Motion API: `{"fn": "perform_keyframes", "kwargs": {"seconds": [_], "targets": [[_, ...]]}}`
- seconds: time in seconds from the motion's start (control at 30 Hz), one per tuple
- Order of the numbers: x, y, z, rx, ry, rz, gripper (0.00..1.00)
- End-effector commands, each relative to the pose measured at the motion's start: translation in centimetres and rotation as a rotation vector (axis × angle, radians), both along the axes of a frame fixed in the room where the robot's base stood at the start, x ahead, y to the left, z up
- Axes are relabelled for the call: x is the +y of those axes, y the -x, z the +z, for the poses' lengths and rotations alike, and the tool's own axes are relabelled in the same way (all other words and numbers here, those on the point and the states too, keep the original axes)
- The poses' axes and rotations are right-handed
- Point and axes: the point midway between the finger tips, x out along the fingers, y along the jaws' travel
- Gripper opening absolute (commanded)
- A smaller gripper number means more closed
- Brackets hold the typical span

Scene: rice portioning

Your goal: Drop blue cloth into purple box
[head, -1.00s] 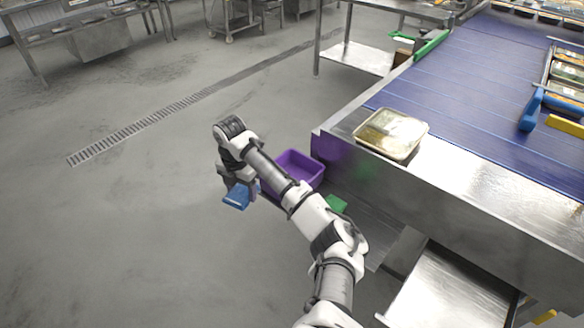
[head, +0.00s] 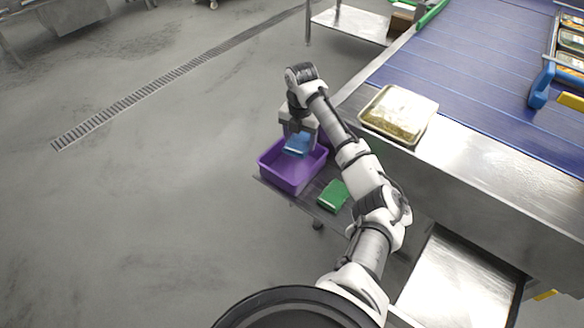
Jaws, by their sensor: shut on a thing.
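The blue cloth (head: 298,145) is folded and hangs in my gripper (head: 298,134), which is shut on it. The cloth shows over the purple box (head: 290,178), near the far side of its opening. The box is open at the top, and its visible inside looks empty. I cannot tell how high the cloth is above the box floor. The fingertips are small and partly hidden by the cloth and the wrist.
A green cloth or pad (head: 333,195) lies right of the box on the same low metal shelf (head: 312,208). The conveyor (head: 455,75) stands to the right with a food tray (head: 399,114) on its metal edge. Open floor lies to the left.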

Motion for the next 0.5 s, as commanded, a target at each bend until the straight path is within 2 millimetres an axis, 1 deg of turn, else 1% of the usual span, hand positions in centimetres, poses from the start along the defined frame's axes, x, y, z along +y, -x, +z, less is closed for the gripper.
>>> {"fn": "perform_keyframes", "kwargs": {"seconds": [0.03,0.2,0.33,0.5], "targets": [[0.0,0.0,-1.1,0.0,0.001,-0.001,0.45],[0.0,0.0,-3.2,0.0,0.0,0.0,0.45],[0.0,0.0,-4.1,0.0,0.0,0.0,0.45],[0.0,0.0,-4.2,0.0,0.0,0.0,0.45]]}}
